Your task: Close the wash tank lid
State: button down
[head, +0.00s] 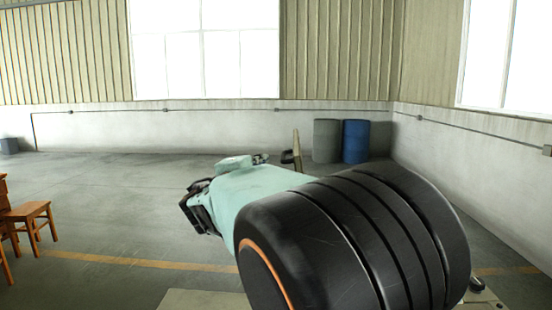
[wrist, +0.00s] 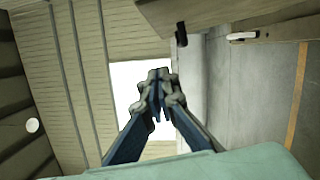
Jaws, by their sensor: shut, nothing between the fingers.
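My gripper (wrist: 158,95) is shut and empty in the wrist view, its two blue-grey fingers meeting at the tips. In the wrist view a grey-brown panel (wrist: 205,14) crosses the top right, with a small dark fitting below it; it may be the wash tank lid, but I cannot be sure. A gap shows between it and my fingertips. In the head view a thin upright tan edge (head: 297,150) rises behind my arm, possibly the raised lid seen edge-on. My arm hides most of what lies there, including the tank body.
A grey drum (head: 326,141) and a blue drum (head: 356,141) stand by the back wall. Wooden chairs (head: 28,216) stand at the left. A pale flat surface (head: 205,299) shows at the bottom. The floor at left centre is clear, crossed by a yellow line (head: 135,261).

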jog(key=w+d+r+p, duration=0.1)
jog(key=w+d+p, duration=0.1)
jog(key=w+d, duration=0.4)
jog(key=shift+p+x, duration=0.35)
jog(key=shift+x, duration=0.45)
jog(key=shift+a, duration=0.1)
